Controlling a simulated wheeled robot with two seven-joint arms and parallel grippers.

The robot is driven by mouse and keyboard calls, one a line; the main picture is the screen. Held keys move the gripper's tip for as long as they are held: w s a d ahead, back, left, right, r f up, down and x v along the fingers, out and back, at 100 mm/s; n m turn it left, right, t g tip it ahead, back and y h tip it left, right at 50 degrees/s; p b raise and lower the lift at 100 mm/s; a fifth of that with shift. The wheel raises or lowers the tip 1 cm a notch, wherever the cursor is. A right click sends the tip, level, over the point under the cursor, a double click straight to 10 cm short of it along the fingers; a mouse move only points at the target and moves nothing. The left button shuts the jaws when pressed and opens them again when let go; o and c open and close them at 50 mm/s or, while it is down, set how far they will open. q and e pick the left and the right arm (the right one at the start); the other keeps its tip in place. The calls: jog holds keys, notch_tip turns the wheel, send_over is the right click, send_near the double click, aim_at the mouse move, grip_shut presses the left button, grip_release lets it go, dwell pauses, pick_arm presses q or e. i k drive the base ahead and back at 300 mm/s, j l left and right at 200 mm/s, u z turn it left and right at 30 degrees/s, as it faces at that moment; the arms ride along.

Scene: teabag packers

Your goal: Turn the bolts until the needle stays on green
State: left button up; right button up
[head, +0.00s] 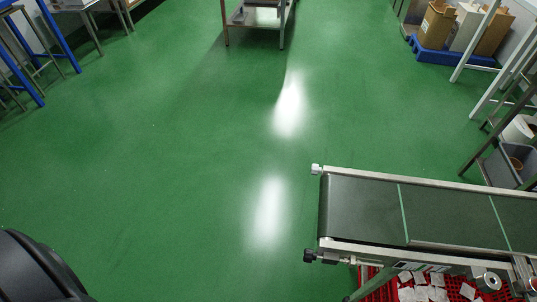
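A conveyor (362,211) with a dark belt and metal side rails stands at the lower right. At its near left corner is a dark bolt or knob (309,256) on a metal shaft. At its far left corner is a pale bolt or block (316,170). I see no dial or needle that I can make out. Neither of my grippers is in view.
A red crate (380,290) with several white teabags sits below the conveyor's near side. Open green floor (150,160) fills the left and middle. A metal table (262,17) stands at the back. Boxes sit on a blue pallet (455,56) at upper right.

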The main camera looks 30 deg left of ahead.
aim_at(315, 169)
jog(key=j, duration=0.55)
jog(key=i+j+z, duration=0.5)
jog(key=j+z, duration=0.35)
jog(key=j, duration=0.25)
jog(key=i+j+z, duration=0.15)
jog(key=j+z, duration=0.25)
jog(key=j, duration=0.25)
jog(key=j+z, duration=0.45)
jog(key=j, duration=0.2)
jog(key=j+z, duration=0.4)
jog(key=j, duration=0.3)
jog(key=k+j+z, duration=0.25)
jog(key=j+z, duration=0.2)
jog(key=j, duration=0.2)
